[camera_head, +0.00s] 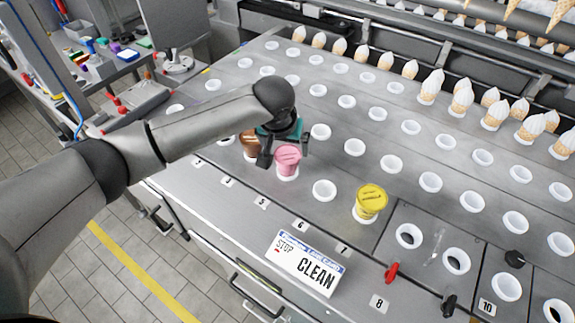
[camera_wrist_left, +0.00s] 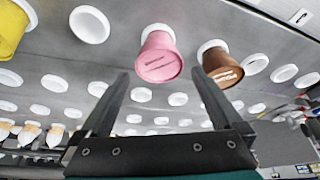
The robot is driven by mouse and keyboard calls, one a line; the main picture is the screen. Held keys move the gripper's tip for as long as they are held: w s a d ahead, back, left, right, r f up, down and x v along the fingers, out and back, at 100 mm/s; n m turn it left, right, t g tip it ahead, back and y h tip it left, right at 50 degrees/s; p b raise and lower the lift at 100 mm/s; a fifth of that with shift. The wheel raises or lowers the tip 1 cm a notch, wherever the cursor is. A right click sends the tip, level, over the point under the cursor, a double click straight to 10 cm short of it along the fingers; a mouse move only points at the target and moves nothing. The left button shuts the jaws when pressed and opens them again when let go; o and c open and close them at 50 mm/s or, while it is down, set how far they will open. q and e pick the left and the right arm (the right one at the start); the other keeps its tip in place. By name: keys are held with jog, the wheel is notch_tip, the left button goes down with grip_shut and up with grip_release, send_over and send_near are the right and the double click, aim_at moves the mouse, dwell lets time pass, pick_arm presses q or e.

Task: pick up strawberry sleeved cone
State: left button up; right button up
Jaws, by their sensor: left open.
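The strawberry sleeved cone (camera_head: 288,158) is a pink cup-shaped sleeve standing in a white holder on the steel counter. It also shows near the top middle of the left wrist view (camera_wrist_left: 159,58), with dark print on its face. My left gripper (camera_head: 284,155) is at the pink cone in the head view. Its two dark fingers are apart (camera_wrist_left: 163,75), and the pink cone shows between and beyond their tips in the wrist view. I cannot tell whether a finger touches it. My right gripper is not in view.
A brown sleeved cone (camera_head: 251,145) stands close beside the left gripper, partly hidden by it. A yellow sleeved cone (camera_head: 371,200) stands to the right. Empty white holders cover the counter (camera_head: 230,200). A CLEAN sign (camera_head: 306,265) lies at the front. White-topped cones (camera_head: 432,86) line the back.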

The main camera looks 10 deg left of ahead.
aim_at(287, 155)
pick_arm(q)
jog(key=shift+b+x, duration=0.35)
jog(key=shift+x, duration=2.3)
jog(key=shift+s+f, duration=0.1)
jog(key=shift+s, duration=0.1)
jog(key=shift+c, duration=0.2)
jog(key=c, duration=1.1)
